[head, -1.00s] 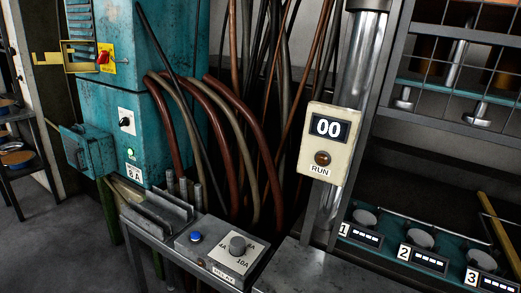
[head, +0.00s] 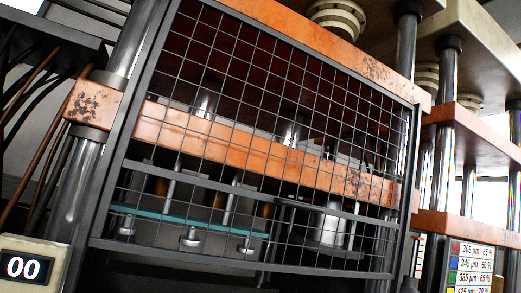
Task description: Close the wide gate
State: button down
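A wide wire-mesh gate (head: 240,260) in a dark metal frame fills the middle of the head view. It hangs in front of the press, tilted in the picture. Its lower bar runs across near the bottom of the picture, with a dark space under it. How far the opening below reaches is cut off by the picture's edge. My gripper is not in view.
Behind the mesh are an orange crossbeam (head: 270,155) and a teal plate (head: 190,224). A shiny column (head: 72,195) stands left of the gate. A cream counter box (head: 25,268) reading 00 is at the lower left. A colour chart (head: 472,265) is at the lower right.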

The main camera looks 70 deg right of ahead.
aim_at(96, 240)
jog(key=k, duration=0.45)
jog(key=z, duration=0.8)
jog(key=i, duration=0.1)
jog(key=z, duration=0.95)
